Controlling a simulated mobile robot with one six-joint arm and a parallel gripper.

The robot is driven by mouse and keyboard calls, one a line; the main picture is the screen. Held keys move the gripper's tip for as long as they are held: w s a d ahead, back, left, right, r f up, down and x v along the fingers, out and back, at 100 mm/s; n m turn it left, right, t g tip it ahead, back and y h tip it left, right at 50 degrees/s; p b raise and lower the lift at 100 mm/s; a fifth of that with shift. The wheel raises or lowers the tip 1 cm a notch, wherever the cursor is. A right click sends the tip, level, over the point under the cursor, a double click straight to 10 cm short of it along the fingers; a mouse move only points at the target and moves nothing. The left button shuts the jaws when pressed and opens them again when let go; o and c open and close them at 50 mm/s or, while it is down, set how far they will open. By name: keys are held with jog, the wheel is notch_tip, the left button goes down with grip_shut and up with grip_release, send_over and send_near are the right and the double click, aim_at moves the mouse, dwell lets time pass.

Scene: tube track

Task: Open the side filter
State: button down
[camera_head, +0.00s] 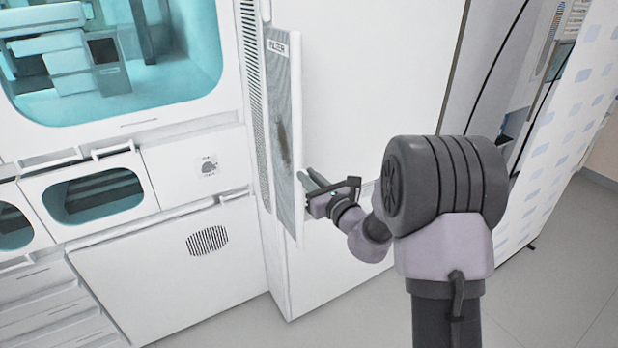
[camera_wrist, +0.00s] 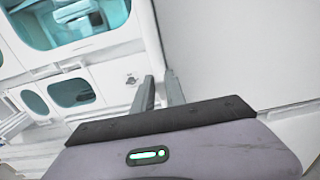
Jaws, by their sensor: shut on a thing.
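The side filter (camera_head: 283,110) is a tall, thin white-framed panel with a grey mesh face and a label at its top. It stands out at an angle from the side of the white cabinet, with a slotted vent strip behind it on the left. My gripper (camera_head: 308,181) is at the panel's right edge, below mid-height, and is shut on it. In the wrist view the two grey fingers of my gripper (camera_wrist: 158,92) lie on either side of the thin panel edge (camera_wrist: 151,45). The exact contact is partly hidden.
The white machine (camera_head: 160,270) with teal windows fills the left. A smooth cabinet side (camera_head: 350,80) stands behind my arm. A patterned panel (camera_head: 560,140) and dark cable are at the right. Grey floor (camera_head: 560,290) is open at the lower right.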

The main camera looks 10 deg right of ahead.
jog(key=c, duration=1.4)
grip_release()
jog(key=shift+o, duration=0.2)
jog(key=p+v, duration=0.2)
jog(key=v, duration=1.5)
jog(key=shift+s, duration=0.2)
